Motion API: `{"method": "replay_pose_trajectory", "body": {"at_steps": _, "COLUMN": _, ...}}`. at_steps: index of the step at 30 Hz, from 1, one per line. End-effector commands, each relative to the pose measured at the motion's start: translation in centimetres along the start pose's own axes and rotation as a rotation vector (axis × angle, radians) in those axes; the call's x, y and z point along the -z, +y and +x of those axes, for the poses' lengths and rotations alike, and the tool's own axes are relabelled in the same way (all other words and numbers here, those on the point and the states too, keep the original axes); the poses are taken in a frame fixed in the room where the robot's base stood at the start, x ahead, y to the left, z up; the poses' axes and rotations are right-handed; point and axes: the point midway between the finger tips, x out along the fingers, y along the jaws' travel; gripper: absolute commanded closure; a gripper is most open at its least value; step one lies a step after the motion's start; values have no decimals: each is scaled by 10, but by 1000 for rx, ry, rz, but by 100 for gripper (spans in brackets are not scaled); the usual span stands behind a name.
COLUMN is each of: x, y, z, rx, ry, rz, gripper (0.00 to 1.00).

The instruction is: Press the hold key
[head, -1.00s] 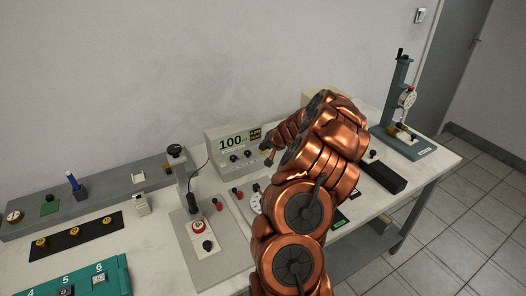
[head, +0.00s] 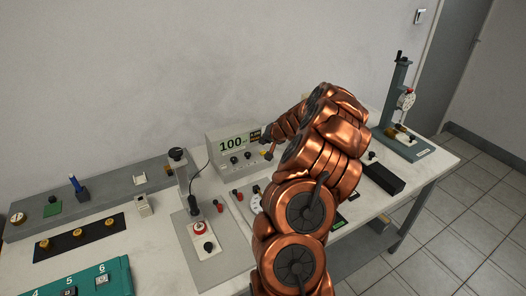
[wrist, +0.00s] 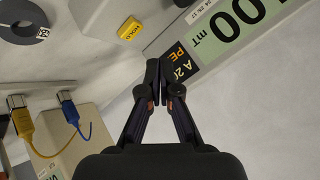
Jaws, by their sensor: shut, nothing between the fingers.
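The hold key (wrist: 130,28) is a yellow button marked HOLD, in the upper part of the wrist view, on a pale grey housing. My gripper (wrist: 160,66) is shut and empty, its fingertips together. In the wrist view the tips appear below and right of the key, with a visible gap in the picture; the true distance is hard to tell. The meter (head: 215,140) reads 100 on its green display (wrist: 225,28). In the head view my gripper (head: 267,147) is at the right end of the meter's front, small and partly blended with my arm.
A grey stand (head: 188,180) with a red button box (head: 203,240) is left of my arm. A dial gauge stand (head: 397,95) and a black block (head: 383,178) are to the right. Yellow and blue plugged leads (wrist: 68,97) show in the wrist view.

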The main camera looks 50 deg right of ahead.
Motion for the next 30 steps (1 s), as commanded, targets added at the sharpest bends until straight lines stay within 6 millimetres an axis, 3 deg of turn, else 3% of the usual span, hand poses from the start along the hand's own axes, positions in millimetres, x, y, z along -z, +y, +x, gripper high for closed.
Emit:
{"method": "replay_pose_trajectory", "body": {"at_steps": 9, "x": 13, "y": -13, "z": -18, "rx": 0, "ry": -1, "rz": 1, "gripper": 100}}
{"method": "replay_pose_trajectory", "body": {"at_steps": 30, "x": 13, "y": -13, "z": -18, "rx": 0, "ry": -1, "rz": 0, "gripper": 100}}
